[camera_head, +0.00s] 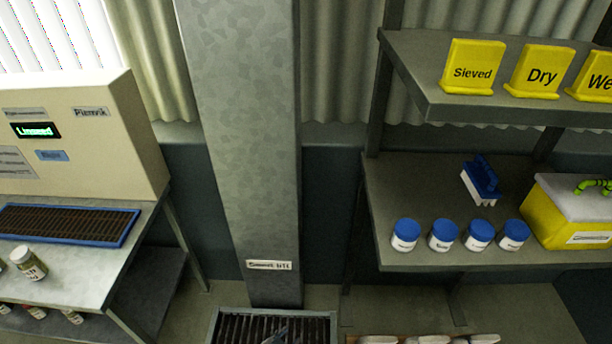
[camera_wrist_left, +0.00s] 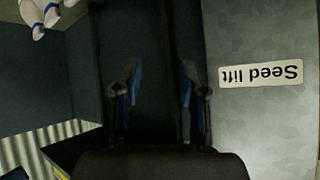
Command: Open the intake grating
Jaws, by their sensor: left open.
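A dark slatted grating (camera_head: 250,328) in a pale metal frame lies at the foot of the grey seed lift column (camera_head: 250,150), at the bottom edge of the head view. It looks closed, and its lower part is cut off. A small part of my left gripper (camera_head: 280,336) shows over the grating. In the left wrist view my left gripper (camera_wrist_left: 158,90) has its two fingers apart with nothing between them. The column's "Seed lift" label (camera_wrist_left: 261,74) shows upside down to the right of the fingers. I cannot tell whether the fingers touch the grating. My right gripper is not in view.
A table with a blue-framed grating (camera_head: 68,224), a jar (camera_head: 28,262) and a beige machine (camera_head: 80,140) stands left. Shelves (camera_head: 440,255) at right hold blue-lidded jars, yellow signs and a yellow box (camera_head: 575,215). White items (camera_head: 430,340) lie low, right of the grating.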

